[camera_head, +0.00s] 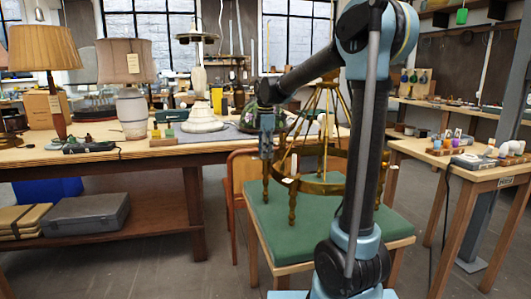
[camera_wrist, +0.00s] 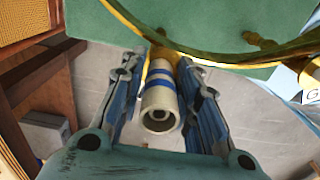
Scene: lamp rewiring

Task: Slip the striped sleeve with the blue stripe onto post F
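The white striped sleeve with blue bands (camera_wrist: 159,98) is between the two fingers of my gripper (camera_wrist: 163,60) in the wrist view, its open end facing the camera. The fingers appear closed on its sides. A brass post (camera_wrist: 160,64) shows just beyond the sleeve's far end; I cannot tell whether the sleeve is around it or only lined up with it. In the head view my gripper (camera_head: 266,150) points down above a brass post (camera_head: 266,185) at the left of the brass lamp frame (camera_head: 318,187). The post's letter is not readable.
The frame stands on a green-topped table (camera_head: 330,228). A wooden chair (camera_head: 238,180) stands close behind the table. A bench with lamps (camera_head: 160,158) is left, a side table (camera_head: 480,172) right.

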